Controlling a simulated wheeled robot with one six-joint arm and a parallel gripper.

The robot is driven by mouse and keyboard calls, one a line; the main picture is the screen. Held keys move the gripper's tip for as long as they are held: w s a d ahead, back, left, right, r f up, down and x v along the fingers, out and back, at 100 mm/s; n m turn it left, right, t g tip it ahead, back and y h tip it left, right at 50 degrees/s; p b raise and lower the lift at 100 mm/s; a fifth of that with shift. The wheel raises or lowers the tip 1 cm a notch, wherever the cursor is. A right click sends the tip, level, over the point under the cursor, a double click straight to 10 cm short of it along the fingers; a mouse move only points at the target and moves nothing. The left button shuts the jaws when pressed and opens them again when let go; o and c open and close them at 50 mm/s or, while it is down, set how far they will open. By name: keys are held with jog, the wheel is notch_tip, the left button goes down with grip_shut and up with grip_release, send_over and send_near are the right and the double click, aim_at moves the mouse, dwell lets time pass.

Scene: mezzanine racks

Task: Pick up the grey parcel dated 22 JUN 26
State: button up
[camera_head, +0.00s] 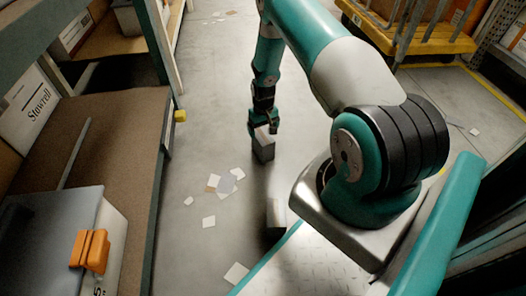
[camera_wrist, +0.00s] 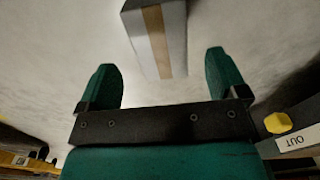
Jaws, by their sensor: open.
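In the wrist view the grey parcel (camera_wrist: 172,38), with a tan tape strip, lies ahead of my gripper (camera_wrist: 160,64), partly between the open fingertips. A gap shows between each finger and its sides, and the jaws are empty. No date is readable on it.
Scattered papers (camera_head: 224,185) lie on the floor left of the parcel. A rack shelf (camera_head: 115,125) with boxes runs along the left. A yellow cart (camera_head: 425,38) stands at the back right.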

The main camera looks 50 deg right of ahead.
aim_at(263, 136)
notch_tip(263, 136, down, 7)
jog(key=b, duration=0.5)
jog(key=shift+r, duration=0.2)
jog(key=shift+c, duration=0.2)
jog(key=c, duration=1.2)
jog(key=shift+o, duration=0.2)
